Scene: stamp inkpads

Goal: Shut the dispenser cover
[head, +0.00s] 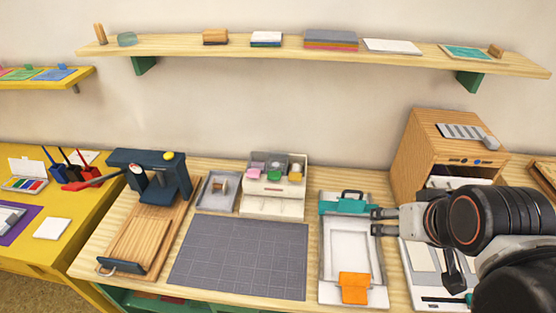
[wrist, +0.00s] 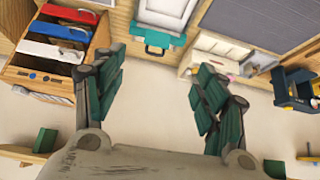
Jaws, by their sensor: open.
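A white unit (head: 274,204) with pink, green and yellow pieces in its top stands behind the dark mat; it appears to be the dispenser. Dark or clear panels show around the pieces, but I cannot tell how far the cover is open. The unit also shows, partly, in the wrist view (wrist: 205,55). My gripper (head: 376,221) is to the right of the unit, apart from it, pointing left above the area by the teal part of a white tray. In the wrist view the gripper (wrist: 160,100) has its fingers spread with nothing between them.
The white tray (head: 327,265) has a teal handled part (head: 330,209) and an orange block (head: 354,287). A wooden cabinet (head: 410,150) stands at right. A grey gridded mat (head: 240,255) lies centrally, bare. A dark blue press (head: 125,160) stands left. A shelf (head: 290,45) runs above.

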